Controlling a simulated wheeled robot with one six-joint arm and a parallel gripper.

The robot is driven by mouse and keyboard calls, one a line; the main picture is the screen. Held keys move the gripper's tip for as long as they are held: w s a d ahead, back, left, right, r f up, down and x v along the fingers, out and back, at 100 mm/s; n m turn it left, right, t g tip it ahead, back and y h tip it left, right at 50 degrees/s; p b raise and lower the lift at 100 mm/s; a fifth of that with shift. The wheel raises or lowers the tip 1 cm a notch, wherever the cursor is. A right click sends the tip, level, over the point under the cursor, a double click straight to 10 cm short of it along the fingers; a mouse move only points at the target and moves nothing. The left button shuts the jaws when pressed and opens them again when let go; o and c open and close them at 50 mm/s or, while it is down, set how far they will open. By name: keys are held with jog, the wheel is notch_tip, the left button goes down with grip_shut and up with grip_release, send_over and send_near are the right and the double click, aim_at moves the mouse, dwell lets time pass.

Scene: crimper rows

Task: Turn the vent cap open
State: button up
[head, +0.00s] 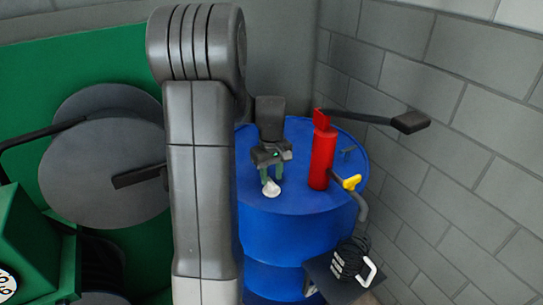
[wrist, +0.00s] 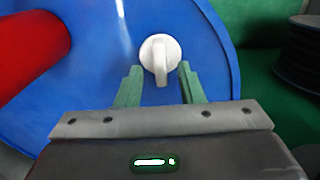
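The white vent cap (wrist: 160,52) sits on top of the blue drum (wrist: 110,80); its raised grip bar points toward my gripper in the wrist view. In the head view the cap (head: 271,188) shows just below my fingertips on the drum top (head: 300,200). My gripper (wrist: 157,80) is open, its two green fingers on either side of the cap's grip bar with a gap on both sides. In the head view my gripper (head: 271,175) points down over the cap. Whether the fingertips are at the bar's height is hard to tell.
A red pump cylinder (head: 322,158) with a long dark handle (head: 400,122) stands on the drum, right of my gripper. A yellow-ended nozzle (head: 351,182) hangs over the drum's edge. A grey block wall (head: 450,150) is close on the right; green machinery (head: 30,240) stands left.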

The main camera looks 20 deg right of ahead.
aim_at(271, 182)
notch_tip(271, 182, up, 12)
dwell(0.3)
jog(key=shift+f, duration=0.1)
dwell(0.3)
notch_tip(271, 182, down, 14)
jog(key=shift+r, duration=0.2)
jog(key=shift+r, duration=0.1)
dwell(0.5)
